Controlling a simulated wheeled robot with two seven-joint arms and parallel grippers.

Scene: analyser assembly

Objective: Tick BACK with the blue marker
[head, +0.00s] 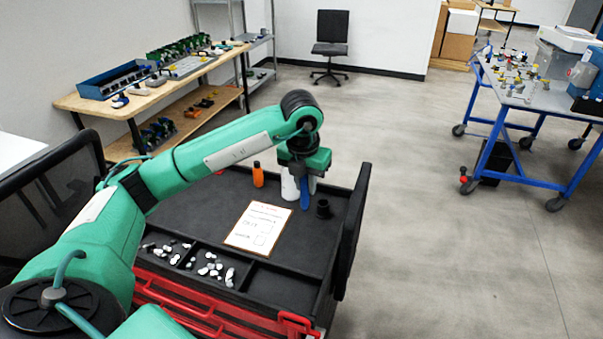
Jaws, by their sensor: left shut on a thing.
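The blue marker (304,196) hangs upright, tip down, from my left gripper (304,178), which is shut on it above the far right part of the black cart top. A white sheet with a brown border (258,228) lies flat on the cart top, to the left of and nearer than the marker. It carries a few printed lines and two boxes at its right side. The print is too small to read, so I cannot tell which line says BACK or whether a box is marked. The marker is beside the sheet, not over its boxes. My right gripper is not in view.
An orange bottle (258,175), a white bottle (289,187) and a black cup (323,209) stand near the marker. Compartments with white and grey pieces (210,267) lie at the front. A raised black panel (352,230) edges the cart's right side.

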